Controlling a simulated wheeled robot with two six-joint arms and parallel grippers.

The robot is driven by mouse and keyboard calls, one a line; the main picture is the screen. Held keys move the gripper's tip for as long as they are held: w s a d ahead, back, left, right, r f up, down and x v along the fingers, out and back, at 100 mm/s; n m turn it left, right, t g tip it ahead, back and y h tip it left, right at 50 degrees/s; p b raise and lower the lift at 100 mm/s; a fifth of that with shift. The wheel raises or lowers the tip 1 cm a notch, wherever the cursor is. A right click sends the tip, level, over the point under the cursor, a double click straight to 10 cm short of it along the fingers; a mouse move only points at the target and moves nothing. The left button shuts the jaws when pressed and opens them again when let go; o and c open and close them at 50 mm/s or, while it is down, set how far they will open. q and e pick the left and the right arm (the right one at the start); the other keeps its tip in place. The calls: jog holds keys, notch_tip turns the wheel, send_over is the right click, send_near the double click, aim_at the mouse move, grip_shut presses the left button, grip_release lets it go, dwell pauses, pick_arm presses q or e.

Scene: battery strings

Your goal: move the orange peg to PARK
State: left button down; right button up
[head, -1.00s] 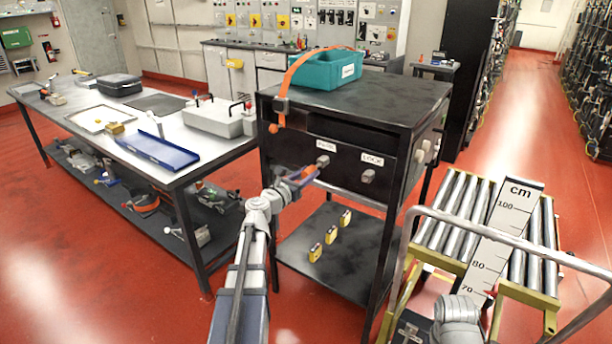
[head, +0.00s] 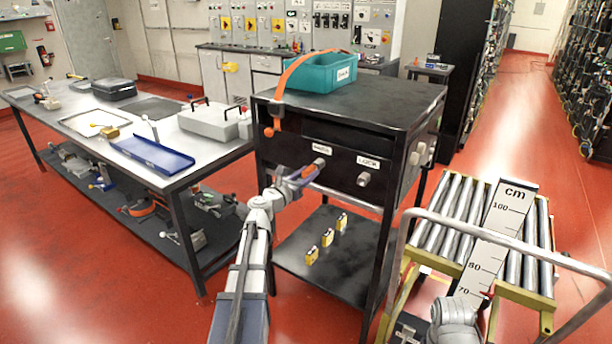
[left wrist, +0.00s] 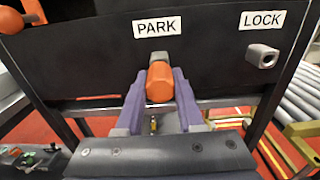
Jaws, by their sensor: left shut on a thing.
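The orange peg (left wrist: 160,83) is between the purple fingers of my left gripper (left wrist: 160,92), which is shut on it. In the left wrist view the peg sits straight below the PARK label (left wrist: 157,27), its outer end towards the camera. The grey PARK socket (left wrist: 158,57) shows just behind the peg; whether the peg's tip is inside it is hidden. The LOCK socket (left wrist: 262,56) to the right is empty. In the head view my left gripper (head: 303,177) is at the black cabinet front (head: 335,168).
Several yellow-black blocks (head: 327,237) stand on the lower shelf. A roller trolley (head: 440,225) is at the right.

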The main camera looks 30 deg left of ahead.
pick_arm(q)
jog(key=shift+w, duration=0.65)
jog(key=shift+c, duration=2.2)
grip_release()
jog(key=shift+s, duration=0.2)
jog(key=s, duration=0.7)
jog(key=shift+s+a, duration=0.25)
jog(key=shift+s, duration=0.05)
jog(key=shift+w, duration=0.1)
